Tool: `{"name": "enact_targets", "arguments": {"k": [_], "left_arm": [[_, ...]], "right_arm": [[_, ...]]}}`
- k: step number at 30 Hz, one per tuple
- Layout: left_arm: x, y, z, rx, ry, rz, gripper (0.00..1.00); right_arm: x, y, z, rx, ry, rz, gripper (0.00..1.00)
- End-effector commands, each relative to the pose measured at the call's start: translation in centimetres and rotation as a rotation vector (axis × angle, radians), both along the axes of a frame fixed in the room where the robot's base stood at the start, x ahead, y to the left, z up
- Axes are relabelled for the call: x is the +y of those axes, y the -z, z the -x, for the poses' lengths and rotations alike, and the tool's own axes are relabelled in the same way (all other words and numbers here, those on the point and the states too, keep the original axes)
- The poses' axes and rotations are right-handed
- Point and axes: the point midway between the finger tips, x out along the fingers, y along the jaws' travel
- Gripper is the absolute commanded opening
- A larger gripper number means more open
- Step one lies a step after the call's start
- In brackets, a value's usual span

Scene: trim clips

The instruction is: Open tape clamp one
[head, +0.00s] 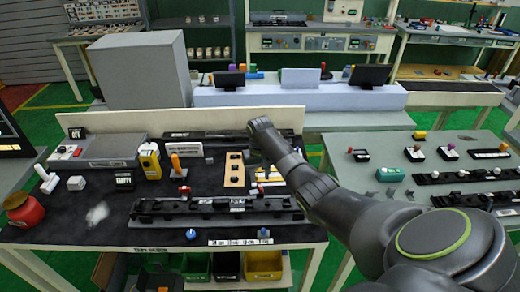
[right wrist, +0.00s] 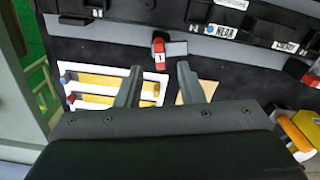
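A small clamp with a red top marked "1" (right wrist: 159,55) stands in the right wrist view, between the black rail and my right gripper. It has a grey bar beside it, and I cannot tell if its lever is raised or down. I cannot pick it out clearly in the head view. My right gripper (right wrist: 158,85) has its two fingers apart, with nothing held between them. The clamp lies beyond the fingertips, apart from them. My left gripper is not in view.
A long black rail (head: 215,208) runs along the table's front. A tan board (head: 234,170) and white-and-yellow strips (right wrist: 110,88) lie near the gripper. A yellow device (head: 149,161) and a red-knobbed piece (head: 184,190) stand farther left. The dark mat is clear in places.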

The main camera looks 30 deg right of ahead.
Motion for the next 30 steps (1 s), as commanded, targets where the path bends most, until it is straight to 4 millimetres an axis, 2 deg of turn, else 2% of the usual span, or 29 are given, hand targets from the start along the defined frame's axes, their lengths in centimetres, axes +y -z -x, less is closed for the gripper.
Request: {"name": "enact_targets", "arguments": {"k": [12,15,21,30], "left_arm": [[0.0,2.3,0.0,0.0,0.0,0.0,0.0],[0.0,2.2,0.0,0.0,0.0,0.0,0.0],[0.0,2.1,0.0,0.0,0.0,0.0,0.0],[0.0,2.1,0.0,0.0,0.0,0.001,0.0]], "right_arm": [[0.0,-9.0,-0.1,-0.005,0.0,0.003,0.35],[0.0,-11.0,-0.1,-0.004,0.0,0.001,0.35],[0.0,-12.7,0.0,-0.002,0.0,0.001,0.35],[0.0,-12.9,0.0,0.0,0.0,0.0,0.35]]}}
